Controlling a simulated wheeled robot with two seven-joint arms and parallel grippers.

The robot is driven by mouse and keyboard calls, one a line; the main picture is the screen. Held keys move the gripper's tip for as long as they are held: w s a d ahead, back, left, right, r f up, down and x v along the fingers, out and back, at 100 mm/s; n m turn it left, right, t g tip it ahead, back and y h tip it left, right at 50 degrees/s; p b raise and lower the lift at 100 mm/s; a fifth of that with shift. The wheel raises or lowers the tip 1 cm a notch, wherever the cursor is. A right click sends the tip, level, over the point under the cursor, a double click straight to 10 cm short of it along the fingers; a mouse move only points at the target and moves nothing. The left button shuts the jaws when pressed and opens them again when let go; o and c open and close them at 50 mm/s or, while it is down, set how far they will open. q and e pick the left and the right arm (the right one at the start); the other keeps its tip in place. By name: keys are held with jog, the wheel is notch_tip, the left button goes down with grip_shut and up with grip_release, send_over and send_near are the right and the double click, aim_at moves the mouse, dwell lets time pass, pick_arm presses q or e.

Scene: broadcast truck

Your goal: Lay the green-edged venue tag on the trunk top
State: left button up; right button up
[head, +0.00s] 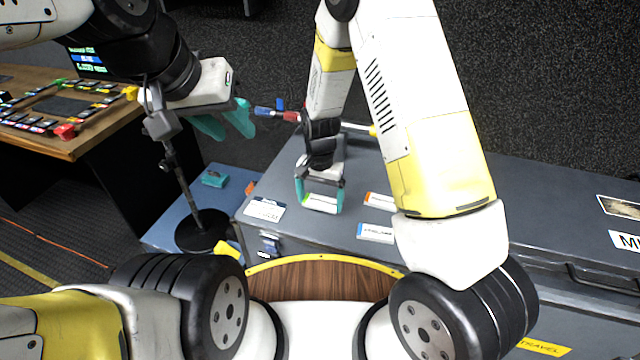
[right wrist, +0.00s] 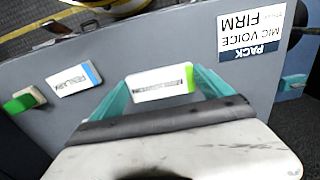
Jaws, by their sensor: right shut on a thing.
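The green-edged venue tag (head: 320,203) is a small white label with a green end, held between the teal fingers of my right gripper (head: 320,190). In the right wrist view the tag (right wrist: 158,84) sits between the two fingers, its green end to the right. It is over the grey trunk top (head: 340,225); I cannot tell whether it touches. A blue-edged tag (head: 376,233) and an orange-edged tag (head: 380,201) lie on the trunk to the right. My left gripper (head: 226,121) is open and empty, left of the trunk, near a stand.
A printed card (head: 264,209) lies at the trunk's left end. A stand with a round black base (head: 203,230) is left of the trunk. A desk with a button panel (head: 60,110) is at far left. A wooden round top (head: 320,280) is in front.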

jog(key=shift+f, duration=1.75)
jog(key=shift+f, duration=0.15)
jog(key=o, duration=1.1)
notch_tip(320, 180, up, 12)
jog(key=shift+f, duration=0.1)
notch_tip(320, 180, up, 9)
jog(key=t+y, duration=0.1)
send_over(320, 202)
jog(key=s+d, duration=0.2)
jog(key=d, duration=0.1)
jog(key=s+d+r+n+t+y, duration=0.1)
jog(key=s+d+r+t, duration=0.1)
jog(key=s+d+r, duration=0.4)
jog(key=s+d+r+n+t+y, duration=0.1)
jog(key=s+d+r+n, duration=0.15)
jog(key=r, duration=0.55)
jog(key=s+d+r, duration=0.1)
jog(key=s, duration=0.1)
jog(key=s+d+r+t, duration=0.1)
jog(key=s, duration=0.2)
jog(key=s+d+r+t, duration=0.1)
jog(key=s, duration=0.2)
jog(key=shift+r+n+h, duration=0.15)
jog(key=shift+n+h, duration=0.2)
jog(key=shift+h, duration=0.05)
